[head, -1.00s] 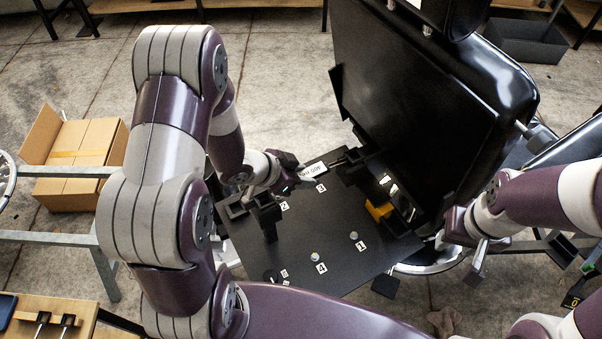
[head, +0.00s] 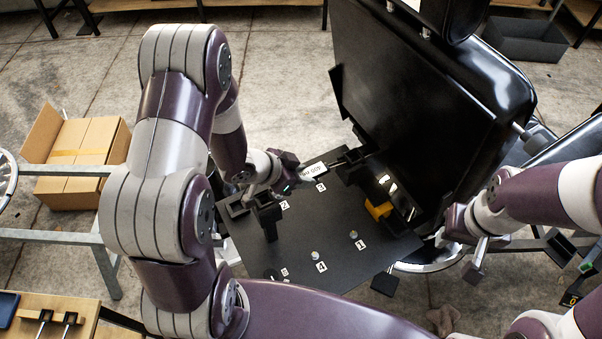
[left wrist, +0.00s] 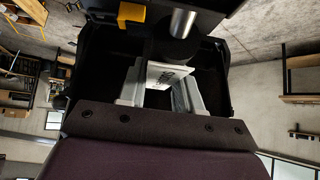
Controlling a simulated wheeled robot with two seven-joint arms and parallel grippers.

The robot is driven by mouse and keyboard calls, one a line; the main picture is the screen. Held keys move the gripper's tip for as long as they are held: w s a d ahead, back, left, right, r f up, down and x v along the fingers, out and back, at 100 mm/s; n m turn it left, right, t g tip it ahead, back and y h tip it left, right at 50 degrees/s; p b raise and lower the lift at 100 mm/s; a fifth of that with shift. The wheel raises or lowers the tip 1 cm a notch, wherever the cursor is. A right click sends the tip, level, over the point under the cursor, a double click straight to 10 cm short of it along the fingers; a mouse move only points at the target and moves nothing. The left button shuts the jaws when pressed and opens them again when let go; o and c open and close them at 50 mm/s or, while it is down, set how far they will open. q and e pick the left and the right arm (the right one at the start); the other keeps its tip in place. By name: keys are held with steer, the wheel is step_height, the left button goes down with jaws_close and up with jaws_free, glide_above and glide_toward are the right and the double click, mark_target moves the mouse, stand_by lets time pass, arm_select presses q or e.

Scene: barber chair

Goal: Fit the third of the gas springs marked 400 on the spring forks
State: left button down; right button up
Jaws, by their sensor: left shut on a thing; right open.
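My left gripper (head: 300,181) is shut on a gas spring (head: 316,170) with a white label. The label's print is upside down and looks like 400. The spring points right, towards black fittings (head: 356,156) at the foot of the chair back. I cannot tell whether it touches a fork. In the left wrist view the labelled spring (left wrist: 167,74) sits between the fingers, with a bright metal rod (left wrist: 183,23) and dark collar beyond. My right gripper (head: 459,257) is open and empty, right of the plate.
A black plate (head: 330,232) with numbered tags and several small posts lies below the spring. The black chair back (head: 415,100) rises behind it. A yellow block (head: 378,209) sits by its foot. An open cardboard box (head: 75,150) stands at left; a dark bin (head: 524,40) stands at back right.

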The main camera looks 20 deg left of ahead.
stand_by(0.4)
arm_select(q)
steer(key=shift+s+f+b, duration=0.1)
steer(key=shift+f+b, duration=0.3)
steer(key=shift+f, duration=0.4)
steer(key=c, duration=0.7)
jaws_free()
steer(key=p+v, duration=0.1)
steer(key=v, duration=1.1)
steer(key=shift+s+a+r, duration=0.1)
steer(key=shift+a+r, duration=0.05)
steer(key=shift+r, duration=0.1)
